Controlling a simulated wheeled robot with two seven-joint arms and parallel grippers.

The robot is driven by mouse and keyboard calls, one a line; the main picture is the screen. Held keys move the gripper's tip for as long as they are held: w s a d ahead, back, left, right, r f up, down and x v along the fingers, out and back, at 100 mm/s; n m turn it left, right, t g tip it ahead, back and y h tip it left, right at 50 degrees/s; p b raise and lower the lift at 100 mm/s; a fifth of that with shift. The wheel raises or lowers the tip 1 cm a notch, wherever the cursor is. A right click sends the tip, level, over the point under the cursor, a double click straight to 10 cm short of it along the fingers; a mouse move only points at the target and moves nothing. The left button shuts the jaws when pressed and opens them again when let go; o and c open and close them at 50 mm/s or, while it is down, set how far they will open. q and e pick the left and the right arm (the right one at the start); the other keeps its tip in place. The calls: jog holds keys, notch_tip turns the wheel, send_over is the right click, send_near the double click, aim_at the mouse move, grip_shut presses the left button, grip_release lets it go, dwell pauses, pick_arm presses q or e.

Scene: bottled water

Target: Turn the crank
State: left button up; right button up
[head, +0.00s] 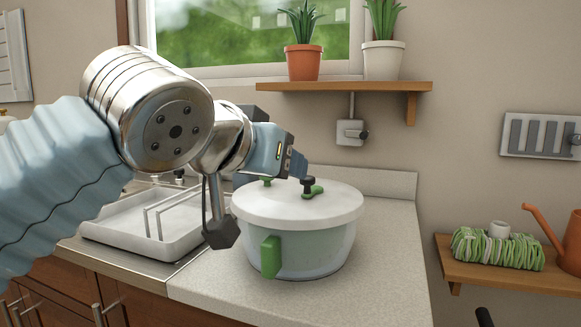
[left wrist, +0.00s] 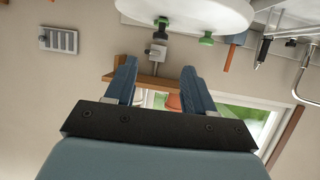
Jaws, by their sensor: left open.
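A salad spinner (head: 297,245) with a white lid (head: 255,203), a clear bowl and a green side handle stands on the counter. Its green crank (head: 315,191) with a black knob lies on the lid's top. In the upside-down left wrist view, the lid (left wrist: 190,8) shows at the top edge and the crank (left wrist: 160,23) beyond the fingers. My left gripper (head: 300,168) reaches in from the left, just above and beside the crank. Its fingers (left wrist: 158,68) are open with nothing held between them. My right gripper is not seen.
A white drying tray (head: 130,238) with a wire rack sits left of the spinner. A shelf (head: 345,87) with two potted plants hangs behind and above. The counter (head: 370,285) right and front of the spinner is clear. A lower shelf (head: 520,277) is at right.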

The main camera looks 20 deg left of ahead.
aim_at(311, 184)
pick_arm(q)
jog(key=x, duration=1)
jog(key=shift+w+p, duration=0.15)
jog(key=shift+p, duration=0.2)
grip_shut()
jog(key=shift+a, duration=0.1)
